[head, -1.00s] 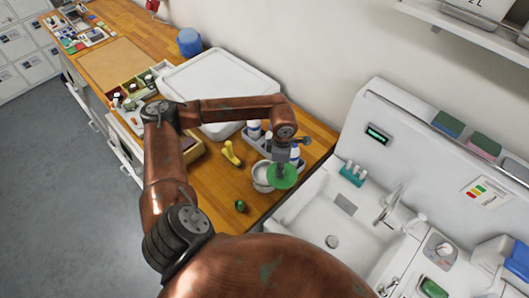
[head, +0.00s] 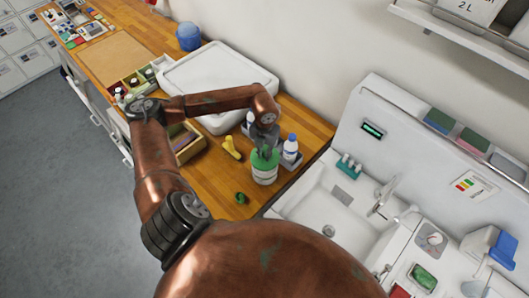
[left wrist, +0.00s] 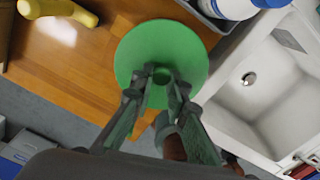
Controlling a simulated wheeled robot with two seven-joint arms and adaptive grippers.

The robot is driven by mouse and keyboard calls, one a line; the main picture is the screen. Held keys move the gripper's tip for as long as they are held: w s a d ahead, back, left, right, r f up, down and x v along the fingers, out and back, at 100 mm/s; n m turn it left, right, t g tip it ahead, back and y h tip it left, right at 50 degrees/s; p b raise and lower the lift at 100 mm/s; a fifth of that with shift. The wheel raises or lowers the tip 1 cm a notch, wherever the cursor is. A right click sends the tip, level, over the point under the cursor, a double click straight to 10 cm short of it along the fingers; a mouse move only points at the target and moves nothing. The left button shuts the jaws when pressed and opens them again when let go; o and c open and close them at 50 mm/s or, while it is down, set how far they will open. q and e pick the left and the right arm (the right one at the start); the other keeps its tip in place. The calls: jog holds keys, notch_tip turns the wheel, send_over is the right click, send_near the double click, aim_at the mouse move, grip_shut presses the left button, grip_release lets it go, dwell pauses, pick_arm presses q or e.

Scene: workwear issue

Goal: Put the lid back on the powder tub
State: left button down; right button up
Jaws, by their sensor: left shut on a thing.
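The green round lid (head: 265,158) has a small knob in its middle. My left gripper (head: 265,148) is shut on that knob. The powder tub (head: 265,175) is white with a green band and stands on the wooden counter under the lid. The lid covers its mouth in the head view; I cannot tell whether it rests on the rim or hangs just above. In the left wrist view the lid (left wrist: 140,50) lies flat below my left gripper (left wrist: 160,78) and hides the tub. My right gripper is not in view.
A grey tray with white-and-blue bottles (head: 290,148) stands close behind the tub. A yellow object (head: 232,148) and a small green object (head: 241,198) lie to its left. The sink (head: 325,205) is at the right. A large white container (head: 215,85) stands behind.

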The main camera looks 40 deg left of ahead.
aim_at(264, 158)
pick_arm(q)
notch_tip(264, 158, down, 4)
jog(key=shift+r+b, duration=0.2)
jog(key=shift+b, duration=0.65)
jog(key=shift+f+b, duration=0.65)
jog(key=shift+f, duration=0.1)
jog(key=shift+b, duration=0.35)
jog(key=shift+f+b, duration=0.15)
jog(key=shift+b, duration=0.35)
dwell(1.3)
jog(key=c, duration=1.8)
grip_release()
